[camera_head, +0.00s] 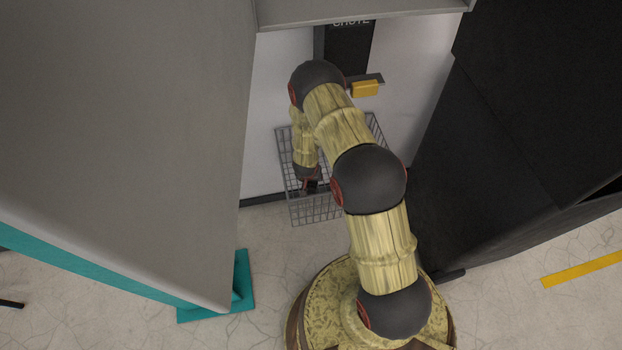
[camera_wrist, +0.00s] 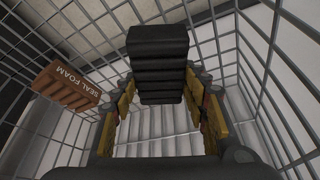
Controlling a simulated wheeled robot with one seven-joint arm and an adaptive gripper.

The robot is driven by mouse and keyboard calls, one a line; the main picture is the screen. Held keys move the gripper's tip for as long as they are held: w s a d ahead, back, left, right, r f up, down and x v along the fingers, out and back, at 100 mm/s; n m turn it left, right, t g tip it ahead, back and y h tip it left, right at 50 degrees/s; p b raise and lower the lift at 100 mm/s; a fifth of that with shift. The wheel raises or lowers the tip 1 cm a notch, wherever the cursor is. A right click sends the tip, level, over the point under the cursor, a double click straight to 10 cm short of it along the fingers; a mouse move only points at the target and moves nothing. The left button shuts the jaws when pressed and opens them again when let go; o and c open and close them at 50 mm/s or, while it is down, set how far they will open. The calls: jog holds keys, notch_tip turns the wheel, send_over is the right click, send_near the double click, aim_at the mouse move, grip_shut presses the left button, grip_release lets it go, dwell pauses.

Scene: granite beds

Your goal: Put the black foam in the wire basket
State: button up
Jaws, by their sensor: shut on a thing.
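The black foam (camera_wrist: 158,65) is a ribbed dark block in the wrist view. My gripper (camera_wrist: 161,92) is shut on it, with yellow-padded fingers at either side. The wire basket (camera_wrist: 55,128) surrounds the fingers in the wrist view, with its mesh walls on both sides and the foam between them. In the head view, the basket (camera_head: 318,210) stands against the white wall, and my gripper (camera_head: 311,185) points down into it. My arm covers part of the basket there. I cannot tell whether the foam touches the basket floor.
A brown block lettered "SEAL FOAM" (camera_wrist: 67,88) is at the left in the wrist view. A dark chute panel (camera_head: 347,45) and a yellow block (camera_head: 365,89) are above the basket. A grey cabinet (camera_head: 120,120) stands left and a black one (camera_head: 510,130) right.

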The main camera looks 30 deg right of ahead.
jog(key=shift+r, duration=0.1)
jog(key=shift+f, duration=0.5)
jog(key=shift+f+b, duration=0.15)
jog(key=shift+b, duration=0.15)
jog(key=o, duration=0.8)
jog(key=shift+o, duration=0.2)
jog(key=shift+r, duration=0.3)
jog(key=p+v, duration=0.6)
jog(key=v, duration=0.6)
jog(key=shift+r, duration=0.35)
